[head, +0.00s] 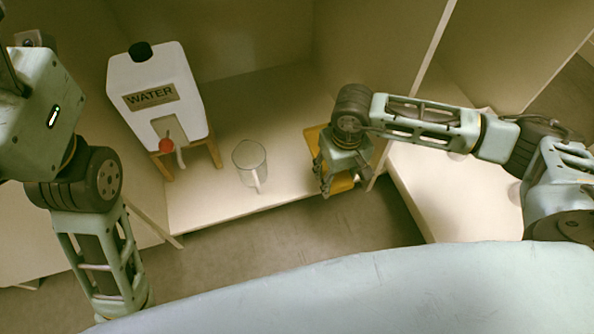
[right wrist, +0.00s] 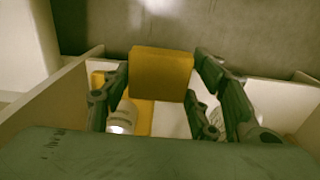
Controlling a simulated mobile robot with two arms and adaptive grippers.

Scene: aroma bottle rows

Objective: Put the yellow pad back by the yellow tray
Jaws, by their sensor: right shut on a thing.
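The yellow pad (right wrist: 162,72) is a flat square block held between the two fingers of my right gripper (right wrist: 160,88) in the right wrist view. In the head view this gripper (head: 330,186) points down over the yellow tray (head: 312,139) on the shelf. The gripper and wrist cover much of the tray, and I cannot clearly separate pad from tray there. Parts of the tray (right wrist: 140,118) also show below the pad in the right wrist view. My left arm stands at the left of the head view; its gripper is out of sight.
A white bottle (right wrist: 122,116) shows by the left finger in the wrist view. A white water container (head: 155,85) with a red tap stands on a wooden stand at left. A clear pitcher (head: 250,160) stands between it and the tray. A divider panel (head: 425,60) rises right of the tray.

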